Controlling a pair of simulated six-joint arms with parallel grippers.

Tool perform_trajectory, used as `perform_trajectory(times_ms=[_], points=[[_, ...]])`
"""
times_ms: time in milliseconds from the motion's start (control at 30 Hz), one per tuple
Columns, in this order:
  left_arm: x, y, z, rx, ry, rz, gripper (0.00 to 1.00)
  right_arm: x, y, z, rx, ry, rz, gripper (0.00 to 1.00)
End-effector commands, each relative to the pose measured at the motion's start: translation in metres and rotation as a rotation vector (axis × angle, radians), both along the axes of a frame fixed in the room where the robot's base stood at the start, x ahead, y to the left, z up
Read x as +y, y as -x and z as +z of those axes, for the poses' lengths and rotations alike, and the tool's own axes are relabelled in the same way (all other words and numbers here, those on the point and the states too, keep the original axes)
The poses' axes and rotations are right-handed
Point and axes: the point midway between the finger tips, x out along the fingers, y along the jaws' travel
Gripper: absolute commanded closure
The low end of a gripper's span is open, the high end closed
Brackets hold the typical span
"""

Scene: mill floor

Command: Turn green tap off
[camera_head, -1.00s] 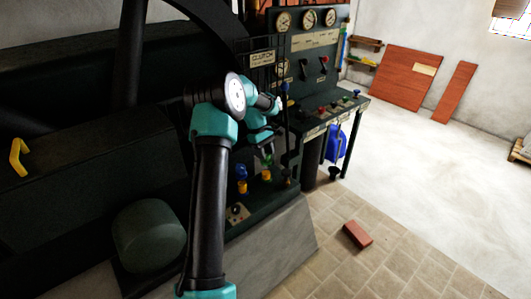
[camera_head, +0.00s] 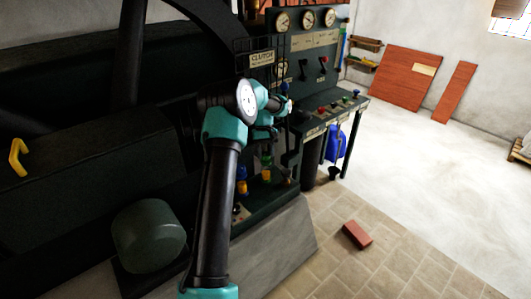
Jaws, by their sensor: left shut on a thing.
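The green tap (camera_head: 266,160) sits low on the dark machine, with a yellow part below its handle. A blue tap (camera_head: 242,172) with a similar yellow part stands just left of it. My left gripper (camera_head: 266,151) is over the green tap and shut on it. The fingers are small, dark and partly hidden by my teal wrist. My right gripper is not in view.
A control desk (camera_head: 318,125) with coloured knobs stands right of the taps, below gauges (camera_head: 307,19). A blue container (camera_head: 335,145) hangs under it. A red brick (camera_head: 357,234) lies on the tiled floor. The floor at right is open.

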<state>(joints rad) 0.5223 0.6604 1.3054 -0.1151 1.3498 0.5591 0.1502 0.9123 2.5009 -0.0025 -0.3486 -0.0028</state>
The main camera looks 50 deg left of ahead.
Motion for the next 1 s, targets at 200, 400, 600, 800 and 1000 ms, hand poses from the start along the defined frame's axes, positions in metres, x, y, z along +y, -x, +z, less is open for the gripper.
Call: perform_trajectory(times_ms=[200, 400, 600, 800, 1000], points=[[-0.0004, -0.0007, 0.0002, 0.000, -0.001, -0.164, 0.84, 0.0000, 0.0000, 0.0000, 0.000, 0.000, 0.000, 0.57], [-0.0006, -0.0010, 0.0003, -0.001, -0.001, -0.257, 0.84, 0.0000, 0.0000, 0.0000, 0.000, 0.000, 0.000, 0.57], [-0.0005, -0.0010, 0.0003, -0.002, -0.001, -0.296, 0.84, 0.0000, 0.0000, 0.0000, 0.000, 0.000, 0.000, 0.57], [-0.0004, -0.0009, 0.0003, 0.000, -0.001, -0.300, 0.84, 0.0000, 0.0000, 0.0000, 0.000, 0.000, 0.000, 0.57], [-0.0005, -0.0008, 0.0002, 0.000, -0.001, -0.299, 0.57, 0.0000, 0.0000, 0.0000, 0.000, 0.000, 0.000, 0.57]])
